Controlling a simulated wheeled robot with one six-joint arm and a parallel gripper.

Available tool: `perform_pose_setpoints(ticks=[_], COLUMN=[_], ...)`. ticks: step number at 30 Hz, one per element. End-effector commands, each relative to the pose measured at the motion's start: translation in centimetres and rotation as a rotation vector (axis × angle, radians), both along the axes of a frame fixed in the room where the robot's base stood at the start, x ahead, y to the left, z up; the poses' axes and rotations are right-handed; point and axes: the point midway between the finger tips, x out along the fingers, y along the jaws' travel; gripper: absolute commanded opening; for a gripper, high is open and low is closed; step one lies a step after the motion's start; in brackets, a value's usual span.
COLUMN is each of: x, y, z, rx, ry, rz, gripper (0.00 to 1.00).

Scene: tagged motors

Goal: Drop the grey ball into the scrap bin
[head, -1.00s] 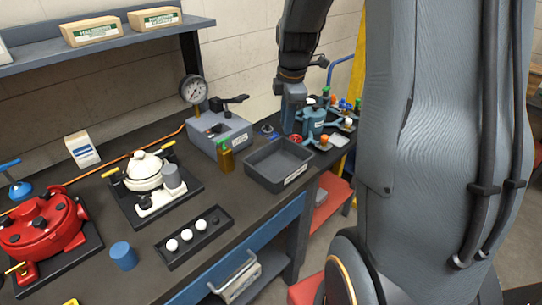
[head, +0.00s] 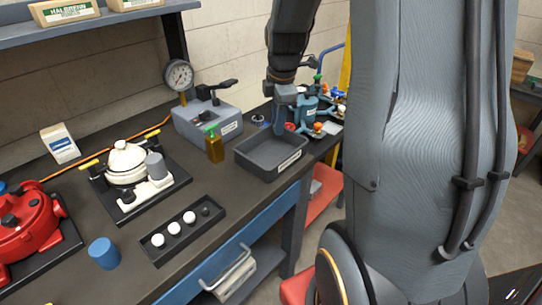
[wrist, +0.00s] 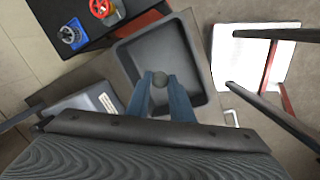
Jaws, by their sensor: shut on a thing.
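My gripper (wrist: 160,84) is shut on the grey ball (wrist: 160,79), which sits between the two blue fingertips in the wrist view. The scrap bin (wrist: 204,62), a dark grey open tray, lies below the ball in that view, and the ball shows against its inside. In the head view the bin (head: 271,170) stands near the bench's front edge, at the right end. My gripper (head: 280,124) shows there at the bin's far side, pointing down. The ball cannot be made out in the head view, and its height over the bin is hard to tell.
A grey box with a lever (head: 206,122) and an amber bottle (head: 214,148) stand left of the bin. Blue equipment with coloured knobs (head: 309,108) stands behind it. A black tray with white balls (head: 183,232) lies at the front. The bin's inside looks empty.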

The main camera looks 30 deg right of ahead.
Motion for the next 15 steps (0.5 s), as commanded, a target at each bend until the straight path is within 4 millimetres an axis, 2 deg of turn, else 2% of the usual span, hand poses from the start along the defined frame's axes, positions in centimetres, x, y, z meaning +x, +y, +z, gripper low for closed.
perform_pose_setpoints(ticks=[3, 4, 7, 15], x=[0.00, 0.00, 0.00, 0.00], y=[-0.01, -0.01, -0.01, 0.00], z=[0.06, 0.06, 0.06, 0.07], rx=[0.000, 0.000, 0.000, 0.000], ry=[0.000, 0.000, 0.000, 0.000], rz=[0.000, 0.000, 0.000, 0.000], gripper=[0.00, 0.25, 0.42, 0.42])
